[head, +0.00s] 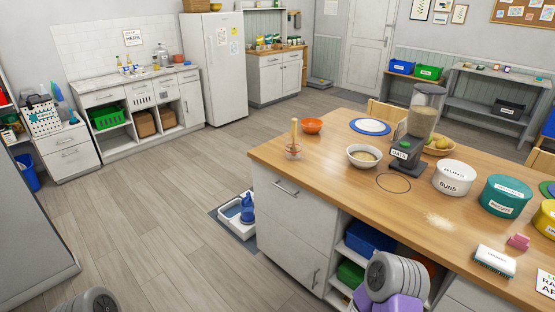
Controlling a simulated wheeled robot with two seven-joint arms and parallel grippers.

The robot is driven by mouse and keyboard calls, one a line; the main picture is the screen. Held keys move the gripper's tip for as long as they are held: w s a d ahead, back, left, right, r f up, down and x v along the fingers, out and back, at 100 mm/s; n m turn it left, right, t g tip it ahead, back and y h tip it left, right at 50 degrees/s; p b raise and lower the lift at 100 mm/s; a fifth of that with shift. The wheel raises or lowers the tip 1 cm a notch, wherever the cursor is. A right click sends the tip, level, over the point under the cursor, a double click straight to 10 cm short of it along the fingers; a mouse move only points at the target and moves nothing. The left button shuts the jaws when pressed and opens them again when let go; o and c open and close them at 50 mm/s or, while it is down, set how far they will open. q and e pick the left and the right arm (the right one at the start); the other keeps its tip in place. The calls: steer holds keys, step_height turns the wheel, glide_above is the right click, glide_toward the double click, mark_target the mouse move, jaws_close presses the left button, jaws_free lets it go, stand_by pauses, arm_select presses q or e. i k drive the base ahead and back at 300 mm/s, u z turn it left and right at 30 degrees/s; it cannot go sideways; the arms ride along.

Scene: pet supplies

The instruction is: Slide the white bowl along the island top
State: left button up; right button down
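The white bowl (356,162) stands upright on the wooden island top (330,185), left of the centre of the island. It holds something pale brown, perhaps grain or kibble. A thin dark ring (393,183) is marked on the wood to the right and in front of the bowl. Neither gripper shows in the head view. A grey rounded part of my arm shows at the bottom left edge, and another with purple pieces shows low in front of the island.
A dark dispenser with a clear hopper (426,105) stands right behind the bowl. A white BUNS tub (454,178) and teal tub (505,196) stand right. Bare wood lies in front; pale crumbs (440,222) lie farther right.

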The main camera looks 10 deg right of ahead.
mark_target(362, 156)
steer(key=u, duration=0.35)
steer(key=k, duration=0.45)
steer(key=u, duration=0.05)
steer(key=i, duration=1.5)
steer(key=z, duration=1.6)
steer(key=i, duration=0.8)
steer(key=z, duration=0.95)
